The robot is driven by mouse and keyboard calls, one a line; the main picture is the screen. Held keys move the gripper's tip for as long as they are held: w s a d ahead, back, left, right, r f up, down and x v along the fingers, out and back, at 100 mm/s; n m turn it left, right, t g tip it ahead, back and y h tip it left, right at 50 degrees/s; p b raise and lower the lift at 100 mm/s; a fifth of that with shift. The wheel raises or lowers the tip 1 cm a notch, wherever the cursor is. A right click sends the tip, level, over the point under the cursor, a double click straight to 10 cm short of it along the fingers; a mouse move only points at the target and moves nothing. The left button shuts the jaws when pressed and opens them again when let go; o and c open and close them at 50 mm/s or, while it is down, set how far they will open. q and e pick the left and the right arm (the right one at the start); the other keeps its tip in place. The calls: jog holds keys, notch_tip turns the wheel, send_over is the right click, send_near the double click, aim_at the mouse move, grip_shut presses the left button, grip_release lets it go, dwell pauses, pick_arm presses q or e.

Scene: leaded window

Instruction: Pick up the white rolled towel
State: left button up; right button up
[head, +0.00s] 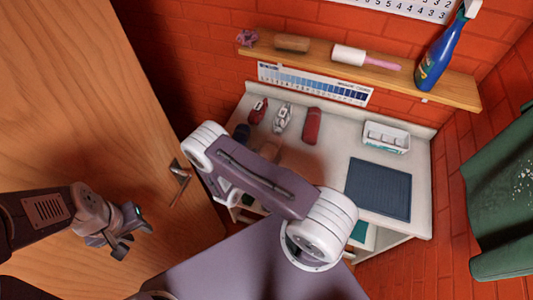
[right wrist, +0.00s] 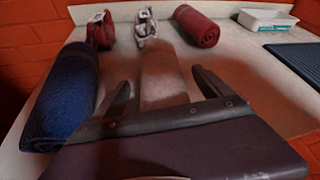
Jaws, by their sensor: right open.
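No plainly white rolled towel shows. A reddish-brown roll (right wrist: 163,72) lies on the counter, pointing away from my right gripper; part of it shows in the head view (head: 294,154). My right gripper (right wrist: 161,84) is open, with one finger to each side of the roll's near part in the picture. I cannot tell whether the fingers touch it. In the head view my arm hides this gripper. A dark blue rolled towel (right wrist: 62,95) lies to the left and a red rolled towel (right wrist: 196,25) behind to the right. My left gripper (head: 134,241) is open and empty before the wooden door.
The counter (head: 336,155) also bears a red item (right wrist: 100,30), a grey-white item (right wrist: 146,24), a white tray (head: 386,137) and a dark blue mat (head: 379,188). A shelf (head: 455,91) with a spray bottle (head: 440,56) hangs above. The wooden door (head: 95,110) stands left.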

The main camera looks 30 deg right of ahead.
jog(key=c, duration=1.5)
jog(key=r, duration=0.3)
jog(key=r+b, duration=0.1)
jog(key=shift+s+d+r, duration=0.1)
jog(key=shift+s+r, duration=0.1)
jog(key=shift+s, duration=0.2)
jog(key=s+d+r, duration=0.1)
jog(key=s+r, duration=0.1)
jog(key=s, duration=0.1)
jog(key=s+r+p, duration=0.1)
jog(key=s+r, duration=0.1)
jog(key=s, duration=0.2)
jog(key=s+d+r+p, duration=0.1)
jog(key=s+r, duration=0.1)
jog(key=s, duration=0.1)
jog(key=shift+s+d+r, duration=0.25)
jog(key=shift+d+r, duration=0.05)
